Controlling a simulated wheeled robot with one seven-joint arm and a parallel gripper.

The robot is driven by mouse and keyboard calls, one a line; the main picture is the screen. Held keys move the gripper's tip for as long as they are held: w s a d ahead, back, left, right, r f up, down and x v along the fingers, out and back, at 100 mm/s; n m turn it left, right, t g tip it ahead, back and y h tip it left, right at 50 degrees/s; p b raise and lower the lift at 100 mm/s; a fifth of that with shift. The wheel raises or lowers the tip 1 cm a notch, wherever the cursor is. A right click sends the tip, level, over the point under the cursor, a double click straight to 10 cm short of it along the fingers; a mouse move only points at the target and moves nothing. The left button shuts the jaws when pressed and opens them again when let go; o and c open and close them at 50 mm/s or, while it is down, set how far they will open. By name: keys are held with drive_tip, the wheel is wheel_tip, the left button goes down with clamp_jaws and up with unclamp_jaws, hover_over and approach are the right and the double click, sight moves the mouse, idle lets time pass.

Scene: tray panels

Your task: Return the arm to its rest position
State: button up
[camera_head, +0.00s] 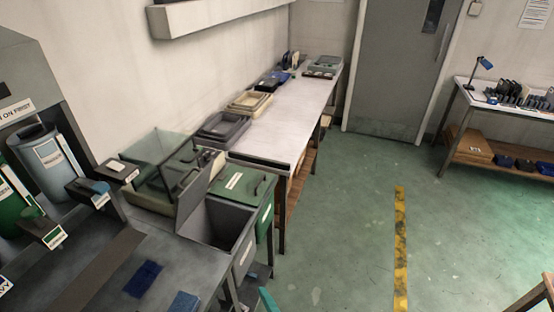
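The task names only my arm, and no part of it that I can be sure of shows in the camera_head view. My gripper is not in view, so I cannot tell its position or whether it holds anything.
A long bench (292,122) with trays (222,130) runs along the left wall. A grey open bin (212,226) stands before it, beside a glass-lidded box (160,180). A workbench (170,250) fills the lower left. Green floor (350,220) with a yellow stripe (400,245) is clear toward the door (395,70).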

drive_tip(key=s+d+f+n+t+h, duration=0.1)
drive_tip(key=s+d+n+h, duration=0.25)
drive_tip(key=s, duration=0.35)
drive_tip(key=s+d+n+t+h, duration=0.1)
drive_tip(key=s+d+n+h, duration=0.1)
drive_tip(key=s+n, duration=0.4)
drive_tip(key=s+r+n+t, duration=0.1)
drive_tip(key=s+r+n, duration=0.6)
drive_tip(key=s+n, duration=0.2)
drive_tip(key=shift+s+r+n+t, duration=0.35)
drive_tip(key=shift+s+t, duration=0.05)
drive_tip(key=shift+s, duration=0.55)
